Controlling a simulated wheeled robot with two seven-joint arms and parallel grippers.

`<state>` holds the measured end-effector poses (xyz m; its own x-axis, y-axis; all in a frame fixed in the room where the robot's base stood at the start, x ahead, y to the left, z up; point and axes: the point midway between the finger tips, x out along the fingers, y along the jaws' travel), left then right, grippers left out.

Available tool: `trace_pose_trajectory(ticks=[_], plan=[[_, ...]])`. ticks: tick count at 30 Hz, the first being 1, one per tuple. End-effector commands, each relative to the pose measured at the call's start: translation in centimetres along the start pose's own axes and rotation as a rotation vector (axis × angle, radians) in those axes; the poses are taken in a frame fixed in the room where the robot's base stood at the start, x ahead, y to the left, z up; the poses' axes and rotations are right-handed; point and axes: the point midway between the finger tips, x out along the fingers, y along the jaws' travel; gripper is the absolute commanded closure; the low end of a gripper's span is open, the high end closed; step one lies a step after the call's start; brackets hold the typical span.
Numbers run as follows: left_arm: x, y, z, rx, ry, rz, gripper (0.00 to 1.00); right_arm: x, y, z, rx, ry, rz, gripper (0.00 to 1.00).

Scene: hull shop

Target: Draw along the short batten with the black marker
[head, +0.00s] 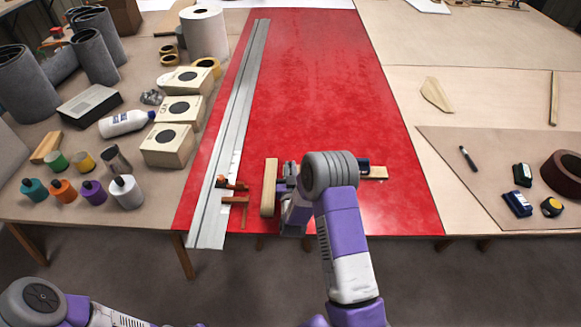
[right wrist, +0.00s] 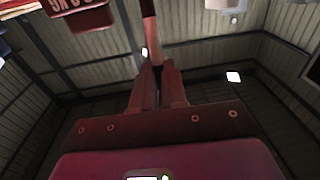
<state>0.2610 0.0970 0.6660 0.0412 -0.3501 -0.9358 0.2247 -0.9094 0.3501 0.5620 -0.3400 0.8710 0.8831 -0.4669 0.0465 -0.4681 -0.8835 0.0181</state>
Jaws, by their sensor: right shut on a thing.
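A short wooden batten (head: 269,187) lies on the red sheet (head: 330,80), near its front edge. My right gripper (head: 288,178) is just to its right, partly hidden by my wrist. In the right wrist view its fingers (right wrist: 157,88) are shut on a slim marker-like stick (right wrist: 151,40), paler near the fingers and dark farther out; its tip is not clear. A dark marker (head: 467,158) lies on the brown board at the right. My left forearm shows at the lower left, but its gripper is out of view.
A dark blue thing (head: 363,167) and a pale wooden piece (head: 378,173) show behind my right wrist. Bottles, boxes and rolls crowd the left. The sheet's far part is clear.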

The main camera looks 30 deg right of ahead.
Motion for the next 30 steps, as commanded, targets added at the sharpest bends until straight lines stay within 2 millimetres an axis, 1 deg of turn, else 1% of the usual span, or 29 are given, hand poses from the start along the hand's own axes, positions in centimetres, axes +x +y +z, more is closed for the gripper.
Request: trace_pose_trajectory(ticks=[17,30], plan=[[0.05,-0.02,0.00,0.000,0.000,0.000,1.00,0.01,0.01,0.02,0.000,0.001,0.000,1.00],[0.62,-0.23,-0.03,0.000,0.000,0.000,1.00,-0.07,0.04,0.02,0.000,0.001,0.001,1.00]])
